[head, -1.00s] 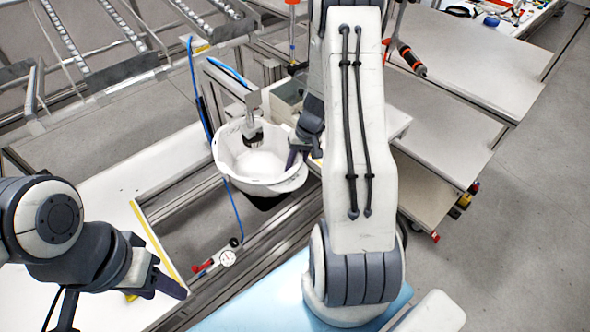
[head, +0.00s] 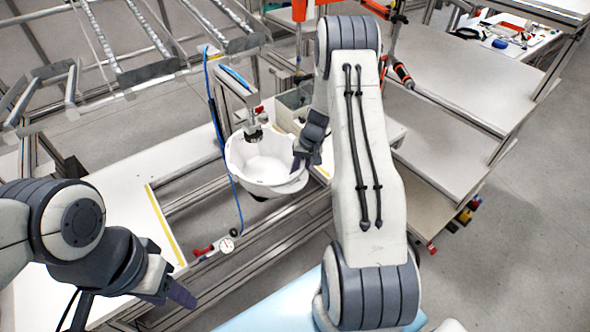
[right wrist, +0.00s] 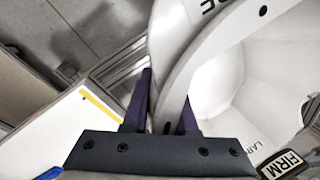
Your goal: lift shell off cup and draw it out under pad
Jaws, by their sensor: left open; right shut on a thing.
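The white helmet shell (head: 262,172) hangs open side up in the middle of the head view. My right gripper (head: 300,162) is shut on its right rim; in the right wrist view the shell wall (right wrist: 172,75) stands between the two purple fingers (right wrist: 163,112). The dark pad (head: 254,136) on its post is over the shell's back rim. The cup is mostly hidden beneath the shell; only a small dark patch shows there, and I cannot tell whether they touch. My left gripper (head: 172,292) is open and empty at lower left, away from the shell.
A pressure gauge (head: 225,245) with a red handle sits on the frame rail in front of the shell. A blue hose (head: 222,140) runs down left of it. A grey bin (head: 294,108) is behind. A white table (head: 110,215) lies left.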

